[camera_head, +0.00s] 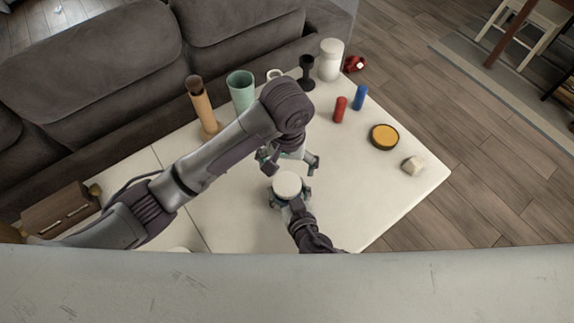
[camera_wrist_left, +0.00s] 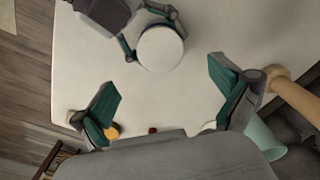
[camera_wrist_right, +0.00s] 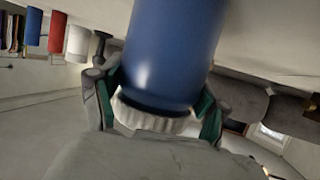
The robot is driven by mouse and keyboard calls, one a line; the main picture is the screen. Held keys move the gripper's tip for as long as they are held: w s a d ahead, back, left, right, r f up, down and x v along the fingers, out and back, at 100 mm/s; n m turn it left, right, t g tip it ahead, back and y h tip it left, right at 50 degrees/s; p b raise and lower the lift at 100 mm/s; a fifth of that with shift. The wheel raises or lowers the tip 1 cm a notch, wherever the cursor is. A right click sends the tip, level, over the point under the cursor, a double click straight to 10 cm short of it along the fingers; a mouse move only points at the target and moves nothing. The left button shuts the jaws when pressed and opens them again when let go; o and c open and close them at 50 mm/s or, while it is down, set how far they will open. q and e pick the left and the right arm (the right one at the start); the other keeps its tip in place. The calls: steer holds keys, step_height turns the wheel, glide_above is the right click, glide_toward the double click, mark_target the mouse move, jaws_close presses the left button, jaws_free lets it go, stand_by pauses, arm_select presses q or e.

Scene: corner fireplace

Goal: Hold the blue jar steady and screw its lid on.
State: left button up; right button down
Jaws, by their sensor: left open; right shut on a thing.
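The blue jar (camera_wrist_right: 170,55) shows large in the right wrist view, with a white ribbed lid (camera_wrist_right: 150,118) at its end. In the head view only the round white lid (camera_head: 287,184) shows, and the jar under it is hidden. My right gripper (camera_head: 290,196) is shut on the jar, its fingers on both sides close to the lid. How far the lid is threaded cannot be told. My left gripper (camera_head: 290,164) is open and empty, just behind and above the lid. In the left wrist view the lid (camera_wrist_left: 160,48) lies beyond its spread fingers, apart from them.
On the white table (camera_head: 235,215) stand a tan bottle (camera_head: 203,108), mint cup (camera_head: 240,88), black goblet (camera_head: 307,72), white canister (camera_head: 330,60), red cylinder (camera_head: 340,109), blue cylinder (camera_head: 360,97), yellow-topped dish (camera_head: 384,136) and cream block (camera_head: 413,165).

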mark_target(287, 184)
arm_select(q)
steer(key=shift+d+f, duration=0.1)
steer(key=shift+d+f, duration=0.2)
steer(key=shift+f, duration=0.25)
steer(key=shift+a+f, duration=0.15)
steer(key=shift+f, duration=1.6)
steer(key=shift+a+f, duration=0.15)
steer(key=shift+f, duration=1.6)
steer(key=c, duration=1)
steer(key=o, duration=1)
